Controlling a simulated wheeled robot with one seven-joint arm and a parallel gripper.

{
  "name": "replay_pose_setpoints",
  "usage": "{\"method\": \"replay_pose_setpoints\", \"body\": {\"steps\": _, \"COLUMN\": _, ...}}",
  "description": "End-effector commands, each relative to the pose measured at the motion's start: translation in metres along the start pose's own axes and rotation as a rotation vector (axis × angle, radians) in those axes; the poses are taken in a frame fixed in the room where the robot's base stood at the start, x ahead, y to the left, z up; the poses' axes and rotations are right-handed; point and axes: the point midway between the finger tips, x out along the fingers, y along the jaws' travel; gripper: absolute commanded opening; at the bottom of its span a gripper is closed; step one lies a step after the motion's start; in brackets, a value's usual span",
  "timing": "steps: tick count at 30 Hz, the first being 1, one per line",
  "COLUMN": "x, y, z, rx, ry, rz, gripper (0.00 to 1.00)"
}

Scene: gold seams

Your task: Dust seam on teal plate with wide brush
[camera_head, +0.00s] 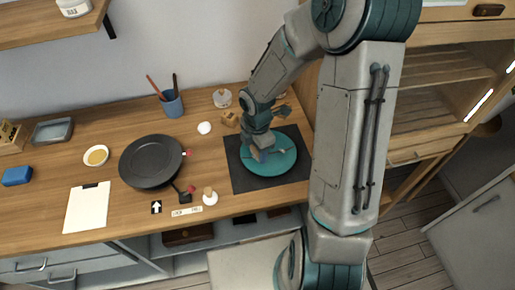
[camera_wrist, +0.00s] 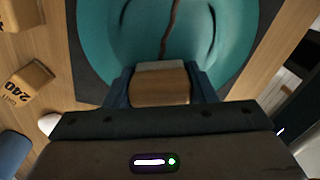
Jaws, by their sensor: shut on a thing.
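The teal plate (camera_head: 287,160) lies on a dark mat (camera_head: 242,181) at the right part of the worktop. In the wrist view the teal plate (camera_wrist: 120,40) fills the top, with a thin brown seam (camera_wrist: 169,30) running down toward my gripper. My gripper (camera_head: 262,152) is over the left part of the plate in the head view. In the wrist view my gripper (camera_wrist: 160,88) is shut on the wide brush (camera_wrist: 160,85), a wooden block with a pale edge facing the seam. I cannot tell whether the brush touches the plate.
A black pan (camera_head: 150,160) stands left of the mat. A blue cup (camera_head: 172,103) with tools stands behind it. A sandpaper block (camera_wrist: 24,88) marked 240 sits beside the mat. A white sheet (camera_head: 87,207) lies at the front left.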

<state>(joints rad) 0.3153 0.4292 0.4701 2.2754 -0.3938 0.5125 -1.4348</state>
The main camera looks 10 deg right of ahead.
Motion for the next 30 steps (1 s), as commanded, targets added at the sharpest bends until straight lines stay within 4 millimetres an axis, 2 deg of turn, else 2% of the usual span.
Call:
{"method": "replay_pose_setpoints", "body": {"steps": 9, "x": 0.001, "y": -0.004, "z": -0.001, "rx": -0.002, "ry": 0.000, "rz": 0.000, "gripper": 0.32}}
{"method": "replay_pose_setpoints", "body": {"steps": 21, "x": 0.001, "y": 0.007, "z": 0.003, "rx": 0.000, "ry": 0.000, "rz": -0.001, "gripper": 0.32}}
{"method": "replay_pose_setpoints", "body": {"steps": 30, "x": -0.001, "y": -0.005, "z": 0.010, "rx": 0.001, "ry": -0.001, "rz": -0.002, "gripper": 0.32}}
